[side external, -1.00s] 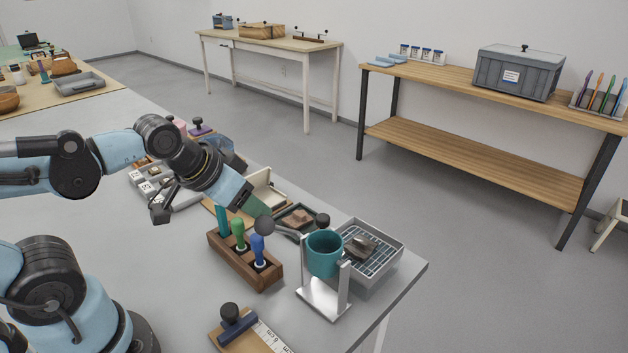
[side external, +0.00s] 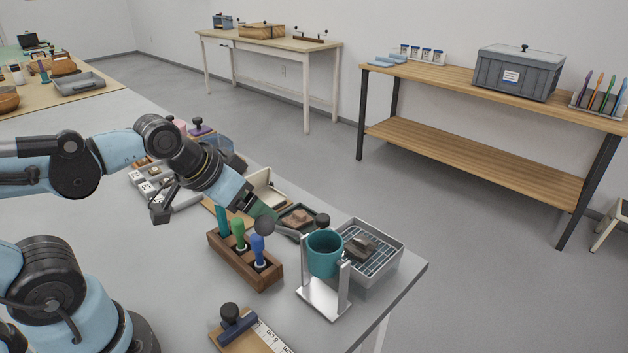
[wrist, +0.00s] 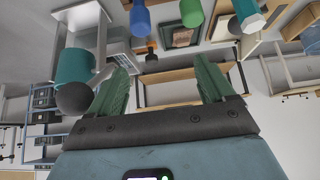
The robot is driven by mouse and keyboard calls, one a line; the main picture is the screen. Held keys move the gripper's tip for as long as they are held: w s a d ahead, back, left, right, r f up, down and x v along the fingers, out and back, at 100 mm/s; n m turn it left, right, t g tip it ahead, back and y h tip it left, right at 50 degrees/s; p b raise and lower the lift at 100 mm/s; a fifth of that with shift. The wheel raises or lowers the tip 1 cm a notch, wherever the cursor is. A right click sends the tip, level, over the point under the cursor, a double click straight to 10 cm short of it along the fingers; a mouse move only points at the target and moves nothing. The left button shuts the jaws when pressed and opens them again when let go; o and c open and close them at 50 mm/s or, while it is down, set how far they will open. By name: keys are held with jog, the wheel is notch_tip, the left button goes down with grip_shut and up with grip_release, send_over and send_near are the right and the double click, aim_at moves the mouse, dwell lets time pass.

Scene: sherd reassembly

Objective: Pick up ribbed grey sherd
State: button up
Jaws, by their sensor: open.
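A grey-brown sherd (side external: 360,246) lies on the wire rack of a grey tray (side external: 384,262) near the table's right corner. Its ribs are too small to make out. My gripper (side external: 265,212) is left of the tray, above the tool block, apart from the sherd. In the wrist view, the two green fingers of my gripper (wrist: 160,72) stand wide apart with nothing between them. I cannot make out the sherd in the wrist view.
A teal cup (side external: 324,256) on a metal stand is between my gripper and the tray's near side. A wooden block (side external: 240,264) holds upright handled tools. A small dark tray (side external: 281,229) with a reddish-brown piece (side external: 297,216) lies behind. Bare table shows at front left.

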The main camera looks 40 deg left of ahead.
notch_tip(320, 180, up, 9)
jog(key=w+d+r+g, duration=0.3)
jog(key=w+d+g, duration=0.1)
jog(key=w+d, duration=0.35)
jog(key=g, duration=0.3)
send_over(360, 241)
notch_tip(360, 241, down, 7)
jog(key=shift+n, duration=0.4)
jog(key=shift+f, duration=6.45)
jog(key=c, duration=1.1)
